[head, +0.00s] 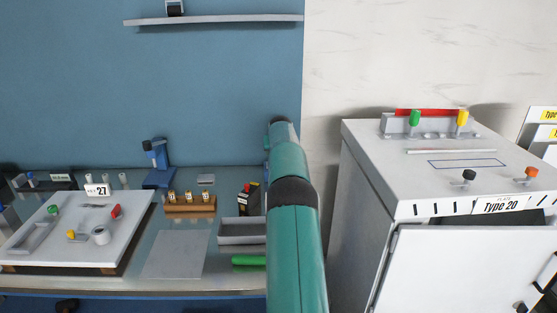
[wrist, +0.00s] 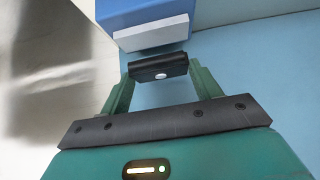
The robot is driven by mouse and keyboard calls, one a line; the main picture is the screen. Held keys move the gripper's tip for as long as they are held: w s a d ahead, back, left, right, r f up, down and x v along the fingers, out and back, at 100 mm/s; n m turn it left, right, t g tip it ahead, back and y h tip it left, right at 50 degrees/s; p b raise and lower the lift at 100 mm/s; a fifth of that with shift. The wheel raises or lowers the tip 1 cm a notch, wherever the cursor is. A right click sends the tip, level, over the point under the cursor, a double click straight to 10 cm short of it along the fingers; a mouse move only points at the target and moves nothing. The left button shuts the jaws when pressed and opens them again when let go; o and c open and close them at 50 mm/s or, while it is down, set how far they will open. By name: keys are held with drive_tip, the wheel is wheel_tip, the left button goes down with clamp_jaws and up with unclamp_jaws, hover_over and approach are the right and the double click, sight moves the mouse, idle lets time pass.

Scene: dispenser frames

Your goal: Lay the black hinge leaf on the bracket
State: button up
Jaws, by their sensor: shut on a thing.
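The black hinge leaf (wrist: 150,71) is a short dark bar with a white round spot, seen in the wrist view. My gripper (wrist: 160,68) is shut on it, with a green finger at each end. Just beyond the leaf is a blue block (wrist: 150,12) with a pale grey plate (wrist: 152,34) on its near side; this may be the bracket, but I cannot tell. The leaf appears close to the plate's lower edge; whether they touch is unclear. In the head view my arm hides the gripper and leaf.
A bench on the left holds a white panel (head: 75,249), a blue stand (head: 157,165), a wooden block with pegs (head: 190,205) and a grey tray (head: 240,231). A white cabinet (head: 345,190) stands right of my arm. A shelf (head: 215,20) hangs on the blue wall.

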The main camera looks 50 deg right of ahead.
drive_tip(key=shift+d+f, duration=0.15)
drive_tip(key=shift+f, duration=0.8)
drive_tip(key=shift+d+f, duration=0.15)
drive_tip(key=shift+f, duration=0.75)
drive_tip(key=shift+f, duration=0.1)
drive_tip(key=o, duration=1)
drive_tip(key=shift+f, duration=0.1)
drive_tip(key=shift+o, duration=0.2)
drive_tip(key=shift+s+a+r, duration=0.15)
drive_tip(key=shift+a+r, duration=0.05)
drive_tip(key=shift+r, duration=0.4)
drive_tip(key=v, duration=1.1)
